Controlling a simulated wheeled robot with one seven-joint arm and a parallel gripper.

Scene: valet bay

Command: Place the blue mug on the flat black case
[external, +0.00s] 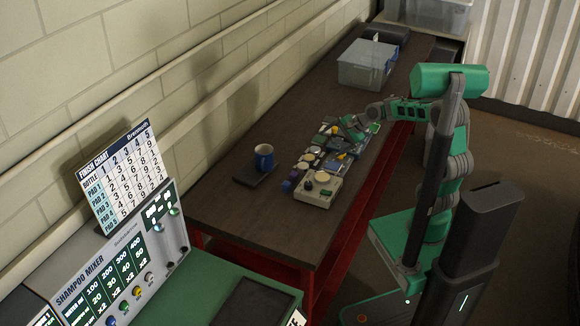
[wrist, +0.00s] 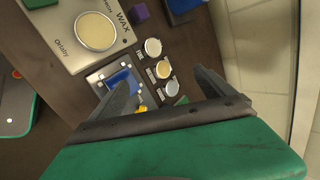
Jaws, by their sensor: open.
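The blue mug (external: 264,157) stands upright on the dark workbench's left side, at the far end of the flat black case (external: 252,177). It appears to rest on the case, whose near part is bare. My gripper (external: 352,130) is to the right of both and farther along the bench, low over a cluster of small items. In the wrist view my gripper (wrist: 168,88) has its fingers apart with no held object visible between them. I cannot clearly identify the mug or the case in the wrist view.
A beige device (external: 318,188) with a round pad stands at the near end of the cluster, with a purple block (external: 286,186) beside it. A clear bin (external: 367,64) is at the bench's far end. The bench (external: 240,220) is bare in front of the case.

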